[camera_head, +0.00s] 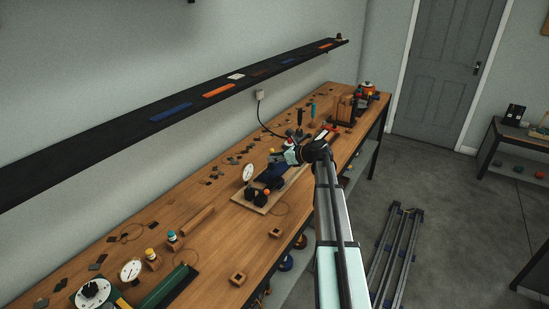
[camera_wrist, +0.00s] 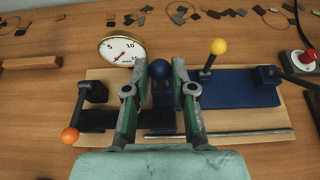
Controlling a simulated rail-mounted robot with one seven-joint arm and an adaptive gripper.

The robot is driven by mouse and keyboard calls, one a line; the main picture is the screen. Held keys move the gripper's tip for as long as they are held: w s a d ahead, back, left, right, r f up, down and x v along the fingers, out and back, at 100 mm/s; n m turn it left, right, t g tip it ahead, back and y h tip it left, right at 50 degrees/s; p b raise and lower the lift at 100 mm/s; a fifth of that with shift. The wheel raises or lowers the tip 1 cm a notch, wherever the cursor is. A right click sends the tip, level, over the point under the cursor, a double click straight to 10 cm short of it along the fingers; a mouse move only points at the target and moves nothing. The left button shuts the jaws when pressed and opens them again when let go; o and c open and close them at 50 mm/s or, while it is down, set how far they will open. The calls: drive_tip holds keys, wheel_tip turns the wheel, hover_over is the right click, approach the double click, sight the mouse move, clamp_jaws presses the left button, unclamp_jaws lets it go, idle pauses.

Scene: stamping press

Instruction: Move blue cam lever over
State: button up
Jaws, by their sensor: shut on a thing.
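The blue cam lever (camera_wrist: 161,72) has a dark blue ball knob and stands on a wooden board (camera_wrist: 95,74) in the wrist view. My gripper (camera_wrist: 159,66) is around it, with one green finger on each side of the knob, shut on it. In the head view my gripper (camera_head: 284,157) is low over the board (camera_head: 248,200) on the bench, and the lever cannot be made out there.
On the board, an orange-knobbed lever (camera_wrist: 70,135) is at the left and a yellow-knobbed lever (camera_wrist: 217,46) rises by a blue plate (camera_wrist: 238,92) at the right. A dial gauge (camera_wrist: 121,50) stands behind. A red button (camera_wrist: 308,56) and loose dark chips lie around the board.

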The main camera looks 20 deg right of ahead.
drive_tip(key=shift+s+d+f, duration=0.3)
drive_tip(key=shift+s, duration=0.2)
drive_tip(key=shift+s+d+f, duration=0.25)
drive_tip(key=shift+s+d, duration=0.05)
drive_tip(key=shift+s, duration=0.15)
drive_tip(key=shift+s+d+f, duration=0.55)
drive_tip(key=shift+s+f, duration=0.25)
drive_tip(key=shift+s, duration=0.05)
drive_tip(key=shift+f+b, duration=0.1)
drive_tip(key=shift+b, duration=0.2)
drive_tip(key=shift+s+d+f, duration=0.2)
drive_tip(key=shift+s+f, duration=0.1)
drive_tip(key=shift+f, duration=0.2)
drive_tip(key=shift+s+d+f, duration=0.2)
drive_tip(key=shift+s+f, duration=0.1)
drive_tip(key=shift+f, duration=0.15)
drive_tip(key=shift+f+b, duration=0.15)
drive_tip(key=shift+b, duration=0.15)
drive_tip(key=shift+s+d+f+b, duration=0.15)
drive_tip(key=shift+s+f+b, duration=0.05)
drive_tip(key=shift+f, duration=0.3)
drive_tip(key=shift+s+d+f+b, duration=0.1)
drive_tip(key=shift+s+f+b, duration=0.1)
drive_tip(key=shift+f, duration=0.3)
clamp_jaws()
